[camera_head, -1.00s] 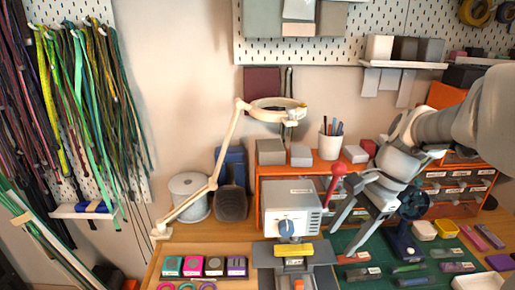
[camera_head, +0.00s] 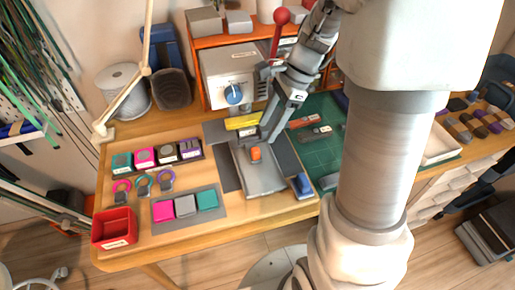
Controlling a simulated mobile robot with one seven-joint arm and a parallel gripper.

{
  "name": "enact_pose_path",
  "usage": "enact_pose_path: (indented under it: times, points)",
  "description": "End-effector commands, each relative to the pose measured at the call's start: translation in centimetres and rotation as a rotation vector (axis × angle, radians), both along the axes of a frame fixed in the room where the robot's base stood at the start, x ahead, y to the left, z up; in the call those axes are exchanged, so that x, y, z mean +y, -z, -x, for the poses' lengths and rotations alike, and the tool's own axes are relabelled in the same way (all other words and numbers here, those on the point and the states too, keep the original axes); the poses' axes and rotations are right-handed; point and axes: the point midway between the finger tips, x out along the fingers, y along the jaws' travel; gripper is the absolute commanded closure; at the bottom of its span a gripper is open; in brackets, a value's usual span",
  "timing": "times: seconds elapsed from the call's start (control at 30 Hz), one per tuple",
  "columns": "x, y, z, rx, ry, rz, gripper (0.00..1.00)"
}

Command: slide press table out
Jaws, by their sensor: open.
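The press (camera_head: 227,77) is a pale grey box with a blue knob on its front and a lever topped by a red ball. A yellow bar (camera_head: 242,122) lies low in front of it. The grey press table (camera_head: 262,182) extends toward the bench's front edge, with a small orange piece (camera_head: 255,153) on it. My gripper (camera_head: 268,132) is open, pointing down just right of the yellow bar, over the back part of the press table. I cannot tell whether its fingers touch the table. My gripper and forearm hide part of the press's right side.
A blue block (camera_head: 303,185) sits at the right of the press table. A mat with pink, grey and teal squares (camera_head: 187,206) and a red bin (camera_head: 115,228) lie left. A green cutting mat (camera_head: 325,150) lies right. My large arm links cover the right centre.

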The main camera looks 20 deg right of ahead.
Motion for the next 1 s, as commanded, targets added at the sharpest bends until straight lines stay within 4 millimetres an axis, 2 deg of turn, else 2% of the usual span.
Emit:
enact_pose_path:
  times: [0.03,0.1,0.3,0.5,0.77,0.8,1.0]
  points:
    - [0.5,1.6,0.1,0.005,-0.002,-0.001,0.43]
    - [1.1,2.9,0.1,0.004,-0.002,-0.001,0.43]
    - [2.3,5.7,0.1,0.003,-0.001,-0.001,0.43]
    - [2.9,6.9,0.0,0.001,-0.001,-0.001,0.43]
    - [2.9,6.9,0.0,0.000,-0.001,0.000,0.43]
    - [2.9,6.9,0.0,0.000,-0.001,0.000,0.44]
    - [2.9,6.9,0.0,0.000,-0.001,0.000,0.80]
